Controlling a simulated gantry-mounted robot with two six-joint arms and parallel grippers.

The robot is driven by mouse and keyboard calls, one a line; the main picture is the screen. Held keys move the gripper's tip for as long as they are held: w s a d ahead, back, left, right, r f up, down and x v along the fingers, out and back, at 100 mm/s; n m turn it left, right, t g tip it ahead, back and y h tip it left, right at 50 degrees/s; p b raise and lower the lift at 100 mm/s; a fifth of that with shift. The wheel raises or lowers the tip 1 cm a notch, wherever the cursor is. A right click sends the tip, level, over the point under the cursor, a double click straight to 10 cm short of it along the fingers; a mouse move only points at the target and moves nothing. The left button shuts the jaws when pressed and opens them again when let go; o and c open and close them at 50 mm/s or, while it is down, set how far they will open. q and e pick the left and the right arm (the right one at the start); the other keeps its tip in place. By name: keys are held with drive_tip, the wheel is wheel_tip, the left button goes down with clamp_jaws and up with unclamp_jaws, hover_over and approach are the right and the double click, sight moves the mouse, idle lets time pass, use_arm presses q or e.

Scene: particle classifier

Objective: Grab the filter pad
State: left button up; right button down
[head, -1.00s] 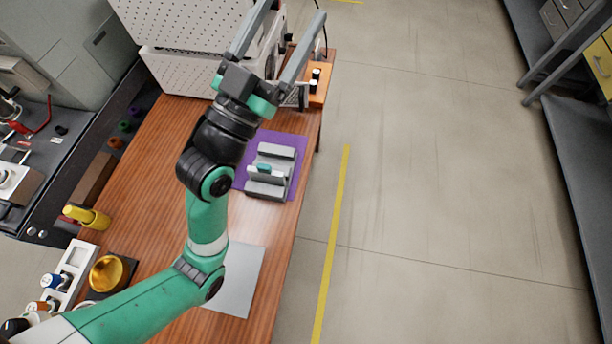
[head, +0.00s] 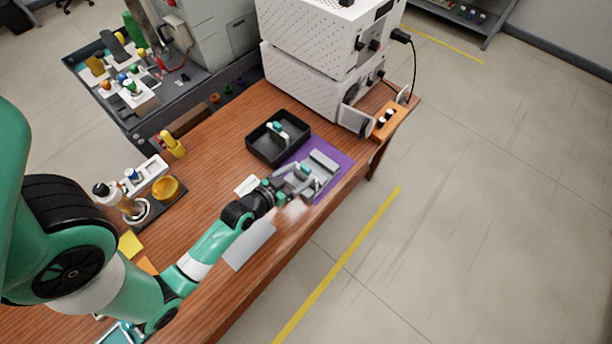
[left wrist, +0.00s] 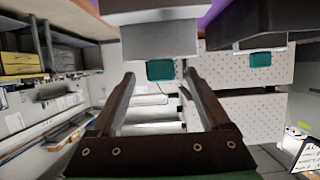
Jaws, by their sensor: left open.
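A small teal-tabbed piece (head: 306,168), which I take for the filter pad, stands in a grey slotted holder (head: 322,164) on a purple mat (head: 335,178). My left gripper (head: 300,174) is open at the near side of the holder. In the left wrist view the teal tab (left wrist: 160,70) shows beyond and between the open fingertips (left wrist: 160,78), below a grey block. I cannot tell whether the fingers touch it. The holder is partly hidden by the gripper in the head view. My right gripper is not in view.
A black tray (head: 254,148) holding a teal-and-white piece (head: 277,130) stands just behind the mat. A white perforated machine (head: 300,88) and an orange block with knobs (head: 390,120) are at the table's far end. A grey sheet (head: 250,245) lies near the front edge.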

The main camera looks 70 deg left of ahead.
use_arm(q)
drive_tip(key=shift+w+a+f, duration=0.25)
drive_tip(key=shift+w, duration=0.35)
drive_tip(key=b+x, duration=0.2)
drive_tip(key=x, duration=0.3)
drive_tip(key=shift+a, duration=0.15)
drive_tip(key=shift+c, duration=0.2)
clamp_jaws()
